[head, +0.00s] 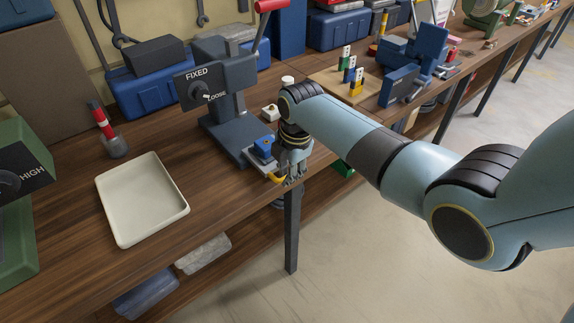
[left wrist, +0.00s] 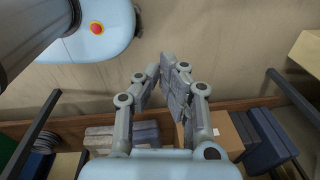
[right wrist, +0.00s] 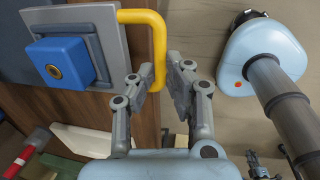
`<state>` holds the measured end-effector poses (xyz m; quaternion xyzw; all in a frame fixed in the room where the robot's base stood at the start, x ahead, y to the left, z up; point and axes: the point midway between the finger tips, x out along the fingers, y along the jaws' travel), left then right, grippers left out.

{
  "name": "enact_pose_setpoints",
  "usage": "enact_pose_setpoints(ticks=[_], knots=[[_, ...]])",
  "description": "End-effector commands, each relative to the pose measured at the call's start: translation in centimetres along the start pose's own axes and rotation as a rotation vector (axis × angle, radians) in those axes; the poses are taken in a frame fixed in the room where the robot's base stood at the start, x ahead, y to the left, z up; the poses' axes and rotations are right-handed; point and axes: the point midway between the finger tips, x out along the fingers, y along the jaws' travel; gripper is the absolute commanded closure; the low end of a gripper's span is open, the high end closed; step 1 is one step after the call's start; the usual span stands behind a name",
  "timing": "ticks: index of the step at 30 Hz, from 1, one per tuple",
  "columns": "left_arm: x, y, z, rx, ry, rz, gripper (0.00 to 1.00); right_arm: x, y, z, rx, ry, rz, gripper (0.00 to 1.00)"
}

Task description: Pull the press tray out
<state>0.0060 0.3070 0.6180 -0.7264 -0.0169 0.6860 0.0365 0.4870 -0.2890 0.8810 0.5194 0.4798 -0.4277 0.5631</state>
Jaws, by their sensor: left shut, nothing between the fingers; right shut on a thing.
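The dark grey press (head: 213,125) stands on the wooden bench, with a FIXED/LOOSE dial plate (head: 190,76) on its front. At its base is the flat grey press tray (head: 256,165), carrying a blue block (head: 265,147) with a round brass-coloured hole. The tray's yellow handle (head: 277,178) sticks out at the bench's front edge; it shows large in the right wrist view (right wrist: 158,35). My right gripper (head: 291,180) is shut on this handle. My left gripper (left wrist: 162,73) is shut and empty, over the floor in front of the bench.
A cream open tray (head: 142,198) lies on the bench left of the press. Blocks on a board (head: 345,85) lie to the right. The floor (head: 350,260) in front is clear.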

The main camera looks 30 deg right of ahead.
Motion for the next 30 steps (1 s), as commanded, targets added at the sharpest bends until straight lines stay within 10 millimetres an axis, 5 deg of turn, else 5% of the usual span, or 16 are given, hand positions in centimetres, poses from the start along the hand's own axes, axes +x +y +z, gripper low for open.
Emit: enact_pose_setpoints(ticks=[4,11,12,17,23,30], knots=[[-0.2,0.0,-0.4,0.000,0.005,0.000,1.00,-0.2,0.4,0.0,-0.001,-0.001,0.009,1.00],[-0.2,-0.1,-5.1,-0.003,0.075,-0.001,1.00,-0.2,0.4,0.1,0.000,-0.001,0.009,1.00],[-0.2,-0.1,-5.4,-0.003,0.078,-0.001,1.00,-0.2,0.4,0.1,0.000,-0.001,0.009,0.83],[-0.1,-0.1,-4.7,-0.003,0.066,-0.001,1.00,-0.2,0.4,0.0,0.000,-0.001,0.009,0.65],[-0.1,-0.1,-2.4,-0.002,0.034,-0.001,1.00,-0.2,0.3,0.0,0.000,0.000,0.008,0.65],[-0.1,-0.1,-3.0,-0.002,0.042,-0.001,1.00,-2.0,0.3,0.1,-0.001,-0.001,0.010,0.65]])
